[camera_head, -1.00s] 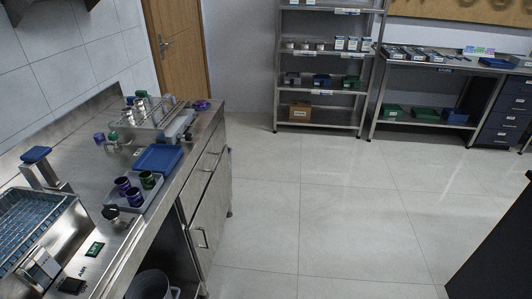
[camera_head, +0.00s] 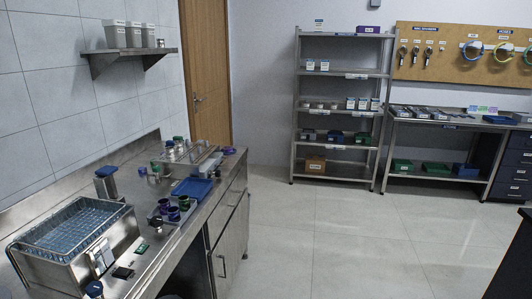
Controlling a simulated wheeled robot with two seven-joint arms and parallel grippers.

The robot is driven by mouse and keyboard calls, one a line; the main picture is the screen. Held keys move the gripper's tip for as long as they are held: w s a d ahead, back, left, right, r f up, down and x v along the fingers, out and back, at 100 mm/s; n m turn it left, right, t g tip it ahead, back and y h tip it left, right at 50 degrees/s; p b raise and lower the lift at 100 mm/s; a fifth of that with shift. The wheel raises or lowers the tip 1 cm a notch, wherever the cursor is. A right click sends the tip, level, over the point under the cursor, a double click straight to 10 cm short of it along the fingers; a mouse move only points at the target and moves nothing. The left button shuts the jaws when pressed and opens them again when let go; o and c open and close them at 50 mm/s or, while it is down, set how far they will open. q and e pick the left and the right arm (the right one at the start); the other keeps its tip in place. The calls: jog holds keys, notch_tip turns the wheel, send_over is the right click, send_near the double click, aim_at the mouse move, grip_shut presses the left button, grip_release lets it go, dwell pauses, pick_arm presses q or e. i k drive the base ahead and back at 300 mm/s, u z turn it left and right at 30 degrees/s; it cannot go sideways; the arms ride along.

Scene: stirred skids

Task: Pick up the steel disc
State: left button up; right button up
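I cannot make out a steel disc for certain. Small grey round pieces (camera_head: 320,106) sit on a middle tier of the steel shelf rack (camera_head: 296,130) at the back, too small to identify. Small metallic pieces (camera_head: 154,168) also stand on the steel counter (camera_head: 150,208) at the left, near a wire rack. Neither of my grippers is in view.
The counter holds a wire basket in a steel bath (camera_head: 72,262), a blue tray (camera_head: 192,188) and purple and green cups (camera_head: 174,213). A workbench (camera_head: 440,122) stands at the back right below a pegboard (camera_head: 460,72). A dark edge shows at lower right. The middle floor is clear.

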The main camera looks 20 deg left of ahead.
aim_at(225, 149)
jog(key=z, duration=0.1)
jog(key=i, duration=1.45)
jog(key=u, duration=0.6)
jog(key=i, duration=1.6)
jog(key=u, duration=1.15)
